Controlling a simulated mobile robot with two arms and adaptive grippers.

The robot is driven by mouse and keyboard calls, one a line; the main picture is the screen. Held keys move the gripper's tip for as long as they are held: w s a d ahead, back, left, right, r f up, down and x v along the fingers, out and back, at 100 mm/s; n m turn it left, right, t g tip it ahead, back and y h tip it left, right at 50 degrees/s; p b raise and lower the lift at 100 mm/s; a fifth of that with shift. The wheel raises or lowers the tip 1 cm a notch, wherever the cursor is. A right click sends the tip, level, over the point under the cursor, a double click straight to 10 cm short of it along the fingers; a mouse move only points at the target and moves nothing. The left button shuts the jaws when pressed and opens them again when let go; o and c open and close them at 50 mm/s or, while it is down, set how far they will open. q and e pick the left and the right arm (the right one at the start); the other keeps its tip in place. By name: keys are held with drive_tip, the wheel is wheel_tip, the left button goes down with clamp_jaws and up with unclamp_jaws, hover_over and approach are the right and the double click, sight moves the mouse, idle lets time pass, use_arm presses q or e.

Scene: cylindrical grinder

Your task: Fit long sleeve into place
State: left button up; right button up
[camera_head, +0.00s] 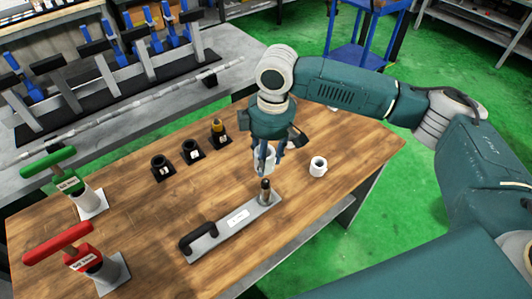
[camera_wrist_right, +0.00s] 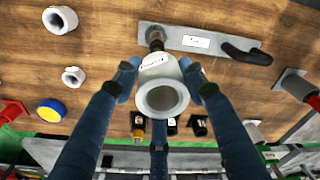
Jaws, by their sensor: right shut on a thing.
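My right gripper (camera_head: 264,166) is shut on a white sleeve (camera_head: 268,155) above the wooden table. In the right wrist view the sleeve (camera_wrist_right: 160,90) sits between the fingers (camera_wrist_right: 160,80), with its open end toward the camera and a label on its side. A grey metal bar (camera_head: 222,231) lies on the table, with a black handle at one end and an upright dark peg (camera_head: 265,189) at the other. The peg also shows in the right wrist view (camera_wrist_right: 155,37), just beyond the sleeve. The sleeve appears apart from the peg. My left gripper is not in view.
A shorter white sleeve (camera_head: 318,166) stands right of the bar. Several black holders (camera_head: 191,151) stand behind. A green-handled (camera_head: 50,170) and a red-handled device (camera_head: 72,250) stand at the left. The table (camera_head: 130,215) is clear between these and the bar.

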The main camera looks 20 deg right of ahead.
drive_tip(key=shift+s+f, duration=0.1)
drive_tip(key=shift+f, duration=0.65)
drive_tip(key=shift+d+f+b, duration=0.15)
drive_tip(key=shift+f+b, duration=0.15)
drive_tip(key=shift+f, duration=1.2)
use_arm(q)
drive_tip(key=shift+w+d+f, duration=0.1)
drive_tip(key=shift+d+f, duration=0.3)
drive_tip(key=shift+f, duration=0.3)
use_arm(e)
drive_tip(key=shift+f, duration=0.5)
drive_tip(key=shift+c, duration=0.2)
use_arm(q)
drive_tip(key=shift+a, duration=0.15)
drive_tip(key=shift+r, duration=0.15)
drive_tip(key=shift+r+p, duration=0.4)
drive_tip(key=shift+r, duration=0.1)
use_arm(e)
drive_tip(key=shift+r, duration=0.1)
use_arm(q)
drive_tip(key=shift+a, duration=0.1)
